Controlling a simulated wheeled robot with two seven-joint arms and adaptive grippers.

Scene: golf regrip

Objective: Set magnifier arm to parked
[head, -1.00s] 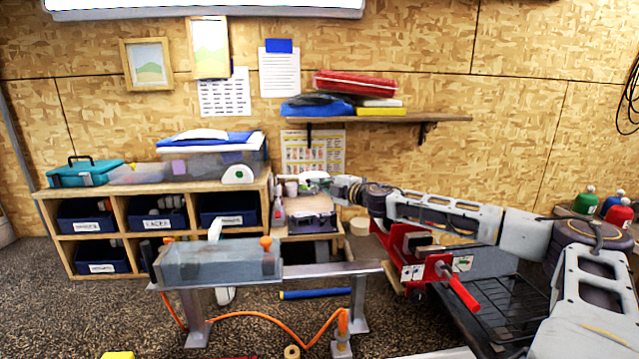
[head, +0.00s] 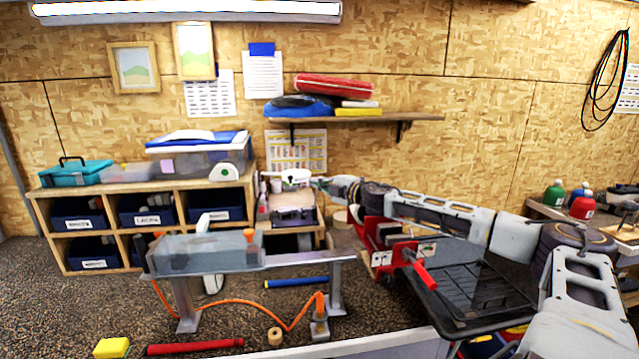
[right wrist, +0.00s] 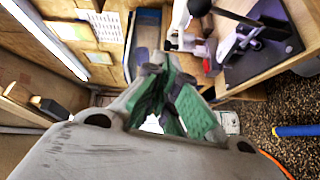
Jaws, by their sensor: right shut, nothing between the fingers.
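The magnifier arm seems to be the white piece with a rounded head (head: 296,177) above the small bench beside the cubby shelf. It is small in the head view, and its joint setting cannot be read. A white arm-like part (right wrist: 179,20), probably the same piece, shows at the top of the right wrist view. My right gripper (head: 322,183) reaches in from the right, with its tip just right of the white head. In the right wrist view its green-padded fingers (right wrist: 160,68) are shut and empty. Contact with the white part cannot be told. My left gripper is out of view.
A dark case (head: 293,216) sits on the small bench below. A red vise-like fixture (head: 385,250) stands under my right arm, near a black tray (head: 475,285). A wall shelf (head: 365,118) hangs above. The cubby shelf (head: 150,187) is at left.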

